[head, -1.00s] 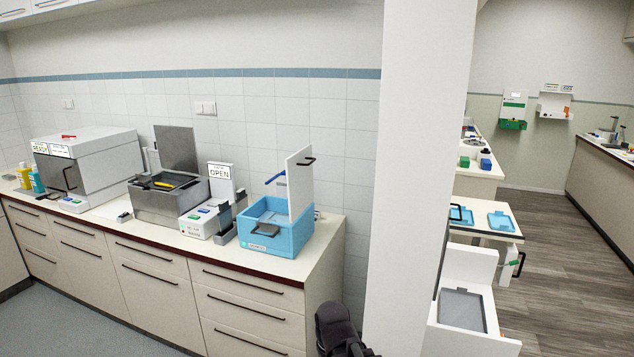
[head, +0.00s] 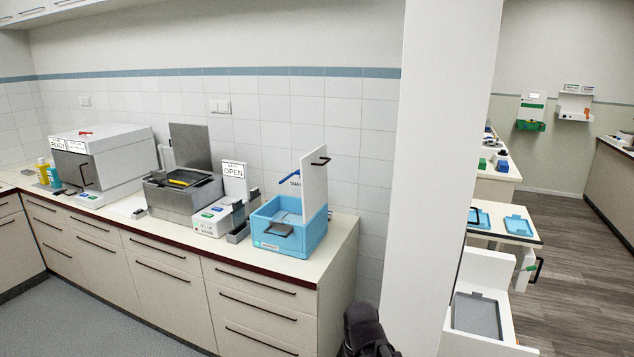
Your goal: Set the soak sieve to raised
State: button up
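The blue soak tub (head: 292,241) stands near the right end of the counter, with a white lid (head: 314,184) upright at its right side. A small blue-lettered sign or lever (head: 289,179) shows behind the tub. A dark rounded part of my arm, probably the gripper (head: 366,333), shows at the bottom edge, below and right of the tub and apart from it. Its fingers are not visible.
Left of the tub stand a white unit with an OPEN sign (head: 234,170), a steel bath with raised lid (head: 183,196) and a grey box marked READY (head: 104,163). A white pillar (head: 440,150) rises right of the counter. Grey floor (head: 110,325) is clear in front.

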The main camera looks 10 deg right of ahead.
aim_at(288, 229)
jog(key=u, duration=0.05)
jog(key=i, duration=1)
jog(key=z, duration=0.05)
